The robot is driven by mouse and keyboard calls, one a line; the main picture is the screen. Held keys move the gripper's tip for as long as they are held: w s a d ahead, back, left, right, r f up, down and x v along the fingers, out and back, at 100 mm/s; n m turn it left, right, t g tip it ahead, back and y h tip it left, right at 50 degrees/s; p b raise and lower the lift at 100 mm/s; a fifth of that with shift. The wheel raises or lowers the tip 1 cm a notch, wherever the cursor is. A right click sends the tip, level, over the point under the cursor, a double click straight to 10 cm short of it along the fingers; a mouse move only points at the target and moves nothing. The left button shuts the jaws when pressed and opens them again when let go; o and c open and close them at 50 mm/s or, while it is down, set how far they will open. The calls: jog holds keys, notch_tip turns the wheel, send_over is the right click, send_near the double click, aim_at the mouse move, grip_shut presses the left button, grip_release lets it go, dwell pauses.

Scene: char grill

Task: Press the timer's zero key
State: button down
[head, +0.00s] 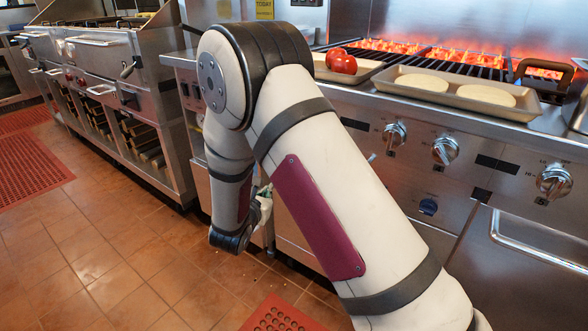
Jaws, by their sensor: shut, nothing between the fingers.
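I cannot make out the timer or its zero key in the head view. My arm crosses the middle of the view, bends at a high elbow and runs down to a dark wrist joint in front of the grill's front. My gripper does not show; the arm hides the area behind the wrist and part of the grill front.
Red tomatoes (342,63) sit on a tray by the glowing grill (440,52). Another tray (453,105) holds two pale round pieces. A steel range (97,85) stands at left. The tiled floor (110,240) is open, with red mats (27,170) on it.

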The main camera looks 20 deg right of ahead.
jog(key=w+d, duration=0.5)
jog(key=d, duration=0.2)
jog(key=shift+b, duration=0.3)
jog(key=shift+w+d, duration=0.15)
jog(key=shift+d, duration=0.15)
dwell(1.4)
jog(key=shift+w+d, duration=0.15)
jog(key=shift+w+d+b, duration=0.25)
jog(key=shift+d+b, duration=0.1)
jog(key=shift+b, duration=0.1)
dwell(0.6)
jog(key=shift+s+a, duration=0.1)
jog(key=shift+a, duration=0.1)
jog(key=shift+s+a, duration=0.4)
jog(key=shift+a, duration=0.05)
jog(key=shift+a, duration=0.15)
